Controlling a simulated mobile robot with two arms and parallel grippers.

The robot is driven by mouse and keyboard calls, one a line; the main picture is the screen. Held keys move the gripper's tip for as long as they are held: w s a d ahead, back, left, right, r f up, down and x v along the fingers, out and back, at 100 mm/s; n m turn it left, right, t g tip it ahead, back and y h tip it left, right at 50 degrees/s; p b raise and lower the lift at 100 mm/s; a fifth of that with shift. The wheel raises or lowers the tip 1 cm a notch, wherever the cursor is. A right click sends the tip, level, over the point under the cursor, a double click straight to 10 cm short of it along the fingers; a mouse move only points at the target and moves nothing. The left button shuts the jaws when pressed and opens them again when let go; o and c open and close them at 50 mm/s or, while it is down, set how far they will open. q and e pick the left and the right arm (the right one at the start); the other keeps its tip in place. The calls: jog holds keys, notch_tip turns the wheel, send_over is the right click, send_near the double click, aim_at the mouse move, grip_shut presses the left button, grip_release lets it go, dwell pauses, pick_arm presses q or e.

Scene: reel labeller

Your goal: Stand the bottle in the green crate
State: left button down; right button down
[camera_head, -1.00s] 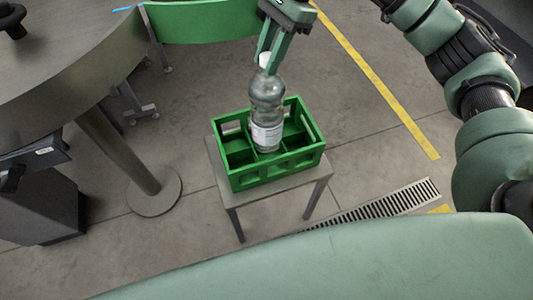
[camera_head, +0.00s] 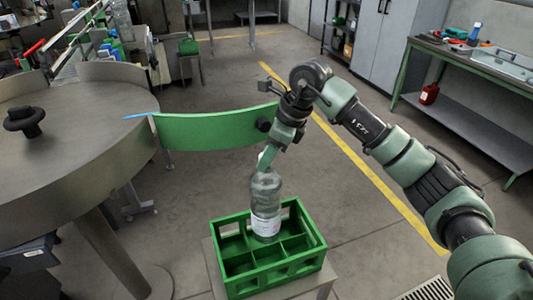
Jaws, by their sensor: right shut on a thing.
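A clear bottle (camera_head: 266,195) with a white label stands upright over the green crate (camera_head: 262,282). Its lower end is inside a rear compartment of the crate; whether it touches the crate floor cannot be seen. My right gripper (camera_head: 266,158) is shut on the bottle's top, at the cap. The other crate compartments that show look empty. The crate sits on a small grey stool (camera_head: 316,290). My left gripper is not in view.
A round metal table (camera_head: 90,165) with a black knob (camera_head: 24,121) fills the left side. A curved green panel (camera_head: 205,132) stands behind the crate. A workbench (camera_head: 480,95) with tools stands at the far right. Open floor lies between.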

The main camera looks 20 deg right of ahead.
aim_at(267, 178)
jog(key=shift+w+f, duration=0.15)
jog(key=shift+f, duration=0.8)
jog(key=shift+f+p, duration=0.7)
jog(key=shift+f, duration=1.25)
jog(key=shift+f+b, duration=0.6)
jog(key=c, duration=1.1)
grip_release()
jog(key=shift+s+f, duration=0.15)
jog(key=shift+s, duration=0.05)
